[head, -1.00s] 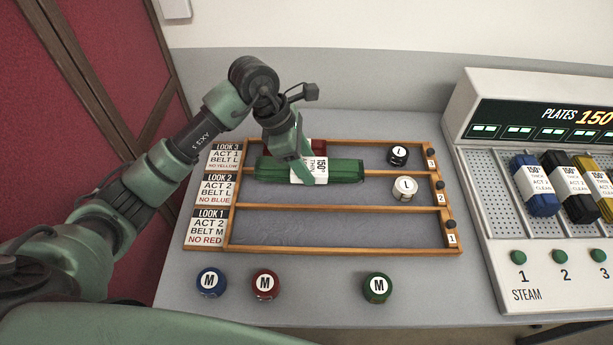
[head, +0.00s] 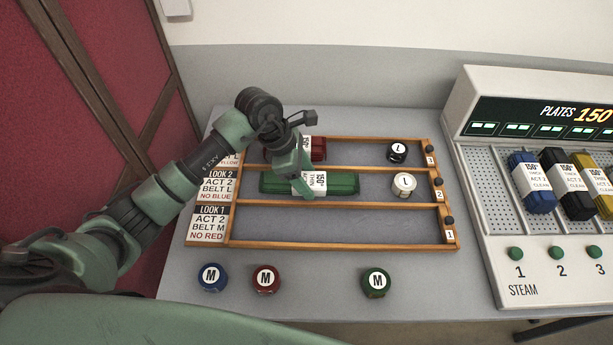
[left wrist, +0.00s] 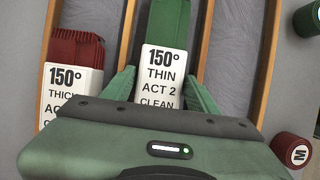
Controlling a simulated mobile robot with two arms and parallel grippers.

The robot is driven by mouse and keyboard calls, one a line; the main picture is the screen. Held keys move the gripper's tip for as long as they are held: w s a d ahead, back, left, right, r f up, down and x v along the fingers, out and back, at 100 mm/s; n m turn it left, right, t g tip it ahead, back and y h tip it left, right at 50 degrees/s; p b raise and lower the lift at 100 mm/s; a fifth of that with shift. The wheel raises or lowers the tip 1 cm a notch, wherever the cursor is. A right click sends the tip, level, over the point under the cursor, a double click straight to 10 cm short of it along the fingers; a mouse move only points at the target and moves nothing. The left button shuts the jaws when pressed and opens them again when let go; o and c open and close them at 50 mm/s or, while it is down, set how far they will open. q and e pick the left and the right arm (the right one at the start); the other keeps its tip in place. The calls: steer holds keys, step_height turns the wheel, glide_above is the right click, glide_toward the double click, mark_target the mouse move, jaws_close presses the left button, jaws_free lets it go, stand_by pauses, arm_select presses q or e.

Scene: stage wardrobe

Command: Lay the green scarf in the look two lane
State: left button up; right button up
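The green scarf (head: 345,184) is a long folded bundle with a white band. It lies lengthwise in the look two lane (head: 380,200), the middle lane of the wooden rack. My left gripper (head: 312,192) is over the scarf's band, with one finger in front of it. In the left wrist view the scarf (left wrist: 172,22) runs between the two fingers (left wrist: 162,84), which sit close against its sides. The band reads 150°, thin, act 2, clean. My right gripper is not in view.
A red bundle (head: 319,149) lies in the look three lane behind, near my gripper. A black jar (head: 397,153) and a white jar (head: 404,184) stand at the right of their lanes. The look one lane (head: 340,226) is empty. Blue, red and green jars stand in front.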

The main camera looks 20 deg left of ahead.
arm_select(q)
steer(key=shift+r, duration=0.1)
steer(key=shift+a+r, duration=0.15)
steer(key=shift+r, duration=0.05)
steer(key=b+v, duration=0.1)
steer(key=v, duration=0.5)
steer(key=shift+a+r+b, duration=0.1)
steer(key=shift+a+b, duration=0.05)
steer(key=shift+b, duration=0.15)
steer(key=shift+s+r, duration=0.1)
steer(key=shift+r, duration=0.25)
